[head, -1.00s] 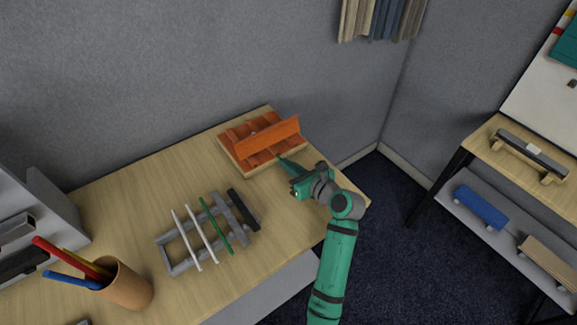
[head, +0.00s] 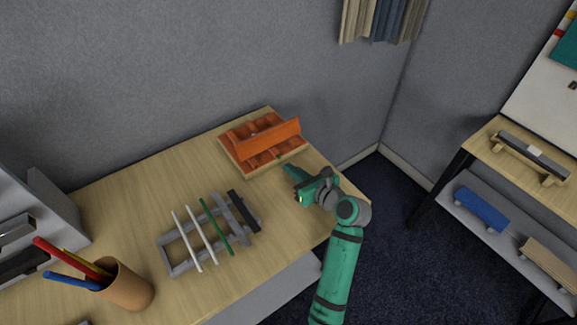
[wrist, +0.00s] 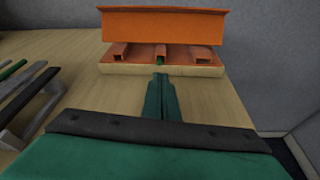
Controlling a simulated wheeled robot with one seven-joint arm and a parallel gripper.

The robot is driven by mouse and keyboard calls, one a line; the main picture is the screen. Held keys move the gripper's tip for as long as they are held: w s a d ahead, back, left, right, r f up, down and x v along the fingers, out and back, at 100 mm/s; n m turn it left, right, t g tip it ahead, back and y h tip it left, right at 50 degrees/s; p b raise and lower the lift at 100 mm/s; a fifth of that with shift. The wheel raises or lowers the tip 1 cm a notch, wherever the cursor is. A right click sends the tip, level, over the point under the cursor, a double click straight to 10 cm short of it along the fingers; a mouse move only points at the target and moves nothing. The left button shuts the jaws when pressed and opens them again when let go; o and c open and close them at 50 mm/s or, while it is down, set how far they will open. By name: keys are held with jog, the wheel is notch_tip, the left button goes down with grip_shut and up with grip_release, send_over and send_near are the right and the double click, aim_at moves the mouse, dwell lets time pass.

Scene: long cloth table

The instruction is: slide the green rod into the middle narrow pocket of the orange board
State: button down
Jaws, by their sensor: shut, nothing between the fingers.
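The orange board (head: 262,146) sits on a wooden base at the table's back right, its raised orange panel above a row of pockets. In the wrist view, a short green rod end (wrist: 160,60) shows at the mouth of the board's (wrist: 165,22) middle narrow pocket; the rest of that rod is hidden. Another green rod (head: 216,228) lies across the grey rack, also at the left of the wrist view (wrist: 12,69). My gripper (head: 289,171) is shut and empty, just in front of the board. Its fingers (wrist: 160,79) point at the middle pocket, apart from the rod end.
The grey rack (head: 168,262) also bears two white rods (head: 186,237) and a black bar (head: 243,210). A brown cup (head: 128,287) with coloured sticks stands at the front left. Bare tabletop (head: 150,185) lies between the rack and the wall. A grey wall stands behind the table.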

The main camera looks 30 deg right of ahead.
jog(key=v, duration=1.1)
jog(key=shift+a+f, duration=0.1)
